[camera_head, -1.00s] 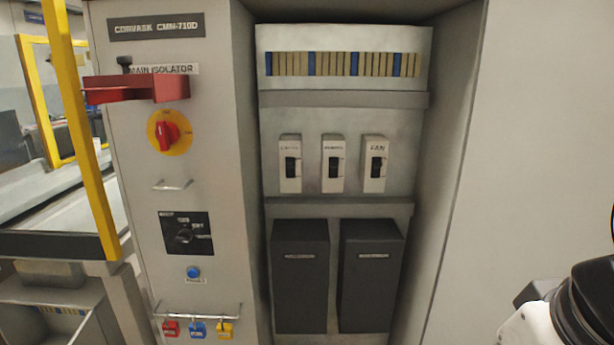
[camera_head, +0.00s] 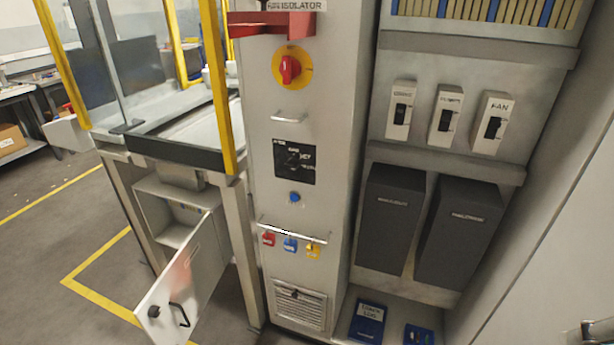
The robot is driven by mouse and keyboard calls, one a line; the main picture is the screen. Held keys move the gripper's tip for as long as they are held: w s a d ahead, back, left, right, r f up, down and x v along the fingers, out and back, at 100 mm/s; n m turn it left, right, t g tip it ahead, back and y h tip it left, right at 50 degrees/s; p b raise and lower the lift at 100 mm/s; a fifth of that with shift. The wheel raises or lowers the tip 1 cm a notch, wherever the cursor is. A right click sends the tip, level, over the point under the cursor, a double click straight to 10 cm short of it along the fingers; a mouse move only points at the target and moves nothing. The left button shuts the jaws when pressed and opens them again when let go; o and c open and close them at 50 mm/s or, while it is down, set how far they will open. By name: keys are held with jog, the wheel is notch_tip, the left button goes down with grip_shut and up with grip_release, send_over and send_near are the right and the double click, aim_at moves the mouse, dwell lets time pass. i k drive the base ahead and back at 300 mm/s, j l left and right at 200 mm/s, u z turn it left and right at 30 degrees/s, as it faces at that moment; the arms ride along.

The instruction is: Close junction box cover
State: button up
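The junction box (camera_head: 172,207) is a grey box under the conveyor frame at the lower left. Its cover (camera_head: 185,287) is a light grey door that stands swung wide open toward me. The cover carries a black handle (camera_head: 180,314) and a round black knob (camera_head: 154,311) near its free edge. Some coloured terminals show inside the box. My gripper is not in view.
The grey control cabinet (camera_head: 287,220) stands right of the box, with a red lever bar (camera_head: 270,24) sticking out above. A yellow post (camera_head: 219,90) and a frame leg (camera_head: 238,245) stand beside the box. The floor (camera_head: 60,240) at left is clear, with yellow lines.

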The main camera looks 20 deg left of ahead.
aim_at(185, 288)
jog(key=i+j+u, duration=0.15)
jog(key=j+u, duration=0.1)
jog(key=u, duration=0.3)
jog(key=i+j+u, duration=0.1)
jog(key=u, duration=0.35)
jog(key=j+u, duration=0.1)
jog(key=u, duration=0.3)
jog(key=i+u, duration=0.1)
jog(key=u, duration=0.3)
